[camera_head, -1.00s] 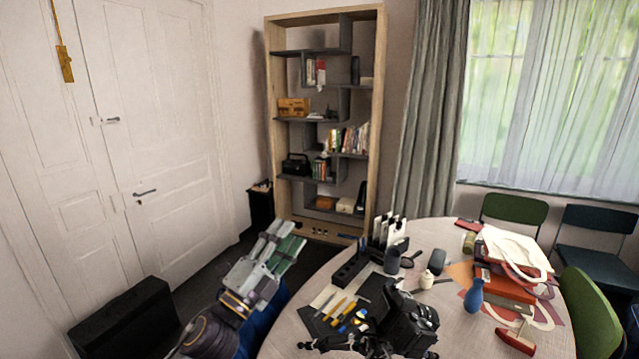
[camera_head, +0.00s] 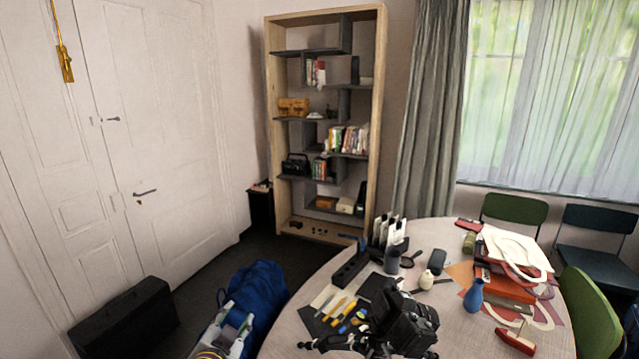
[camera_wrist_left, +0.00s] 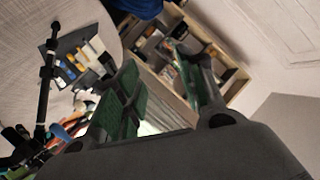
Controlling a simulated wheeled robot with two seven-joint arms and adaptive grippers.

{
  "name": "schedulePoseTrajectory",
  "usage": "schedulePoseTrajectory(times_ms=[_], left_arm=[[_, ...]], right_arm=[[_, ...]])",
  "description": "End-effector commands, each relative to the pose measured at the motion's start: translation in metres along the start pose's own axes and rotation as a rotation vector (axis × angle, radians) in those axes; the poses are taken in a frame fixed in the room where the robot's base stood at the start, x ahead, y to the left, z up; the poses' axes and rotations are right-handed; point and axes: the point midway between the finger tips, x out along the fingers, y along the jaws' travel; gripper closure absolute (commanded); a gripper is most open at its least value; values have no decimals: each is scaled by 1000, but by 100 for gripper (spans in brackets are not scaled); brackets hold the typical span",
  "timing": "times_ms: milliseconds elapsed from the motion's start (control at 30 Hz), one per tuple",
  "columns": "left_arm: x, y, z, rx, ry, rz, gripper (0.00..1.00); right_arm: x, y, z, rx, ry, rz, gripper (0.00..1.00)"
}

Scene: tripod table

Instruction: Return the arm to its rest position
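My left gripper (camera_head: 232,328) is at the bottom left of the head view, low beside the round table (camera_head: 290,335) and in front of a blue bag. Only part of it shows there. In the left wrist view, its two green-padded fingers (camera_wrist_left: 160,88) stand apart with nothing between them, so it is open and empty. A black tripod with a camera-like body (camera_head: 408,322) is on the table's near side, apart from the gripper. My right gripper is not in view.
The blue bag (camera_head: 262,290) and a black case (camera_head: 125,318) are on the floor at left. The table holds a dark mat with tools (camera_head: 340,310), a blue vase (camera_head: 473,296) and bags (camera_head: 515,250). A bookshelf (camera_head: 375,130) stands behind.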

Motion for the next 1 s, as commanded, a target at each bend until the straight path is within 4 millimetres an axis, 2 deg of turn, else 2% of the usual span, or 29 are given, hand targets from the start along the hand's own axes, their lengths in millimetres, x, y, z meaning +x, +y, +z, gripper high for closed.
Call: schedulePoseTrajectory(times_ms=[100, 267, 500, 700, 1000], left_arm=[[-10, 14, 34, -68, -119, 49, 61], [-29, 33, 77, -153, -279, 116, 61], [-69, 65, 135, -267, -520, 223, 61], [-103, 85, 166, -334, -676, 294, 61], [-138, 103, 190, -389, -819, 362, 61]], right_arm=[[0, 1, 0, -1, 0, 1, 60], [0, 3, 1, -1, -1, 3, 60], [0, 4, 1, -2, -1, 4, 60], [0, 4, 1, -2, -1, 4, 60], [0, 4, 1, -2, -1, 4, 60]])
